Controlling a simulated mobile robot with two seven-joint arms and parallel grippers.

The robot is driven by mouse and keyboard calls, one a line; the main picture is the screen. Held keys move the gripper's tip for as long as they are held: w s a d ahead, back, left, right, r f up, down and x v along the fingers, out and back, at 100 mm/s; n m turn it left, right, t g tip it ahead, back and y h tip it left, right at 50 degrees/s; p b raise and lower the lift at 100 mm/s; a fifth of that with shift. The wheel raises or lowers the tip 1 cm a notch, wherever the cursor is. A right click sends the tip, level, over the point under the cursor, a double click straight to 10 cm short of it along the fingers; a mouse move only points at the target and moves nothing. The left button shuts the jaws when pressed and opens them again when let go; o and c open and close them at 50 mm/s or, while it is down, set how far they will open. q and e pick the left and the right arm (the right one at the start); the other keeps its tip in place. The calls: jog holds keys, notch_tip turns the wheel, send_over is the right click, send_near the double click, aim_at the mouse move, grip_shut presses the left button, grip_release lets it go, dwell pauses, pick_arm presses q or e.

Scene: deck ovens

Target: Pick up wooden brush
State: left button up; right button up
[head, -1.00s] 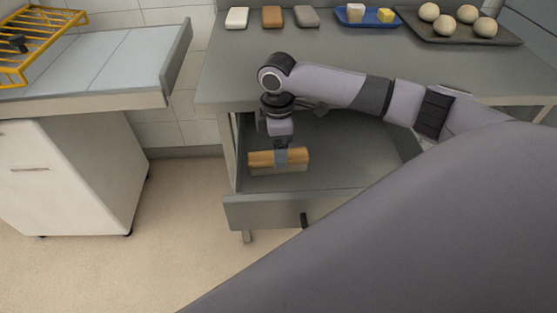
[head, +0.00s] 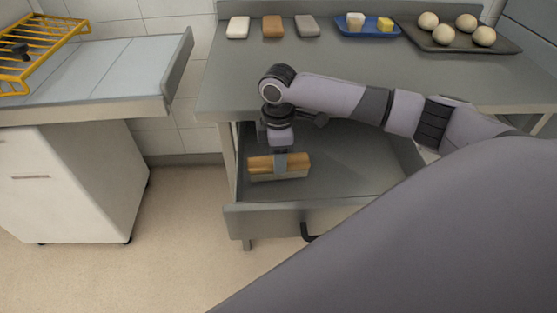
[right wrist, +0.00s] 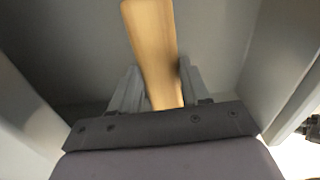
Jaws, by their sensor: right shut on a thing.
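The wooden brush (head: 262,169) has a light brown wooden back and a paler lower part. In the head view it is at the left side of the open drawer (head: 350,160). My right gripper (head: 281,163) points down and is shut around the middle of the brush. In the right wrist view the brush (right wrist: 153,45) runs up between the two fingers (right wrist: 155,92). I cannot tell for sure whether the brush touches the drawer floor. My left gripper is not in view.
The counter (head: 370,72) above the drawer holds a white block (head: 238,27), a brown block (head: 272,27), a grey block (head: 307,26), a blue tray (head: 367,31) and a dark tray (head: 455,45) with several dough balls. A yellow rack (head: 45,50) is at the left.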

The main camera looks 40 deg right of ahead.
notch_tip(320, 180, up, 19)
jog(key=p, duration=0.1)
jog(key=shift+o, duration=1.1)
jog(key=shift+s+f, duration=0.1)
